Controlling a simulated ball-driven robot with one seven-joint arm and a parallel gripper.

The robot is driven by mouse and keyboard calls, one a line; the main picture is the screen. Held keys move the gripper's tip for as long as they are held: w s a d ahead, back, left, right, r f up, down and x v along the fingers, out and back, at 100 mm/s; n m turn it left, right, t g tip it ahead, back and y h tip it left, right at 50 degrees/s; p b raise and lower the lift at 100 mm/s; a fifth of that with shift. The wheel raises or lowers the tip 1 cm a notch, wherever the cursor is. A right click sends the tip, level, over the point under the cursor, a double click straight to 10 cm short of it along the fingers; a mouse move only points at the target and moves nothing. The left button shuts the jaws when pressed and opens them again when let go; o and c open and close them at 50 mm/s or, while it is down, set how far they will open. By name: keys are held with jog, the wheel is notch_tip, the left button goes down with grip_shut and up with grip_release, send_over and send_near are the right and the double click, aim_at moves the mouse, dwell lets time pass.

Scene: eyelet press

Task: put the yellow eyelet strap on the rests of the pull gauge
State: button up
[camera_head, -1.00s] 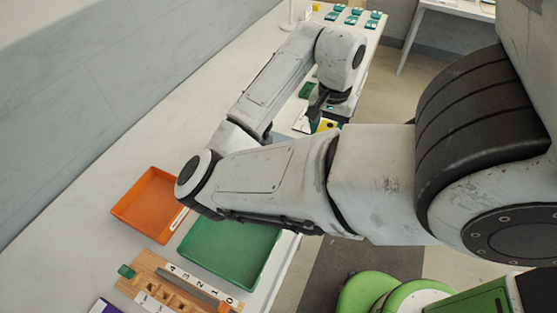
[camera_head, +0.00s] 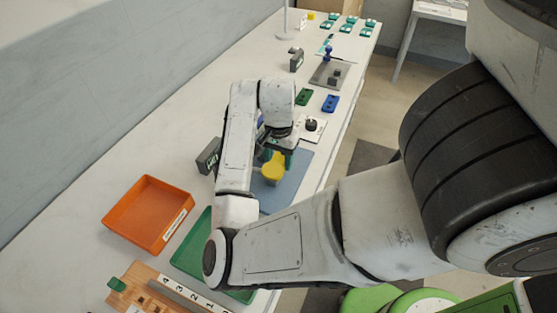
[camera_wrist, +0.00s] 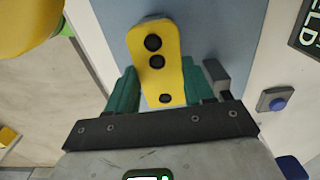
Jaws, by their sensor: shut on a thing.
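The yellow eyelet strap (camera_wrist: 157,62) shows in the wrist view, a flat plate with three dark holes. My gripper (camera_wrist: 163,88) is shut on it, with a green finger at each side, and holds it over a blue mat. In the head view my gripper (camera_head: 279,152) is over the blue mat (camera_head: 285,190); I cannot make out the strap there. A dark box with a display (camera_head: 209,156), likely part of the pull gauge, stands left of my gripper. Its lettered face (camera_wrist: 306,28) shows at the wrist view's top right. I cannot make out the rests.
A rounded yellow knob (camera_head: 272,170) stands close by my gripper. It is large at the wrist view's top left (camera_wrist: 22,22). An orange tray (camera_head: 148,213) and a green tray (camera_head: 186,252) lie nearer. Green (camera_head: 303,97) and blue (camera_head: 330,103) pieces lie beyond.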

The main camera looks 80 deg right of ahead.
aim_at(278, 162)
jog(key=shift+f, duration=0.3)
jog(key=shift+f, duration=0.2)
jog(key=o, duration=1)
notch_tip(278, 162, up, 12)
jog(key=shift+r+p, duration=0.2)
jog(key=shift+p, duration=0.7)
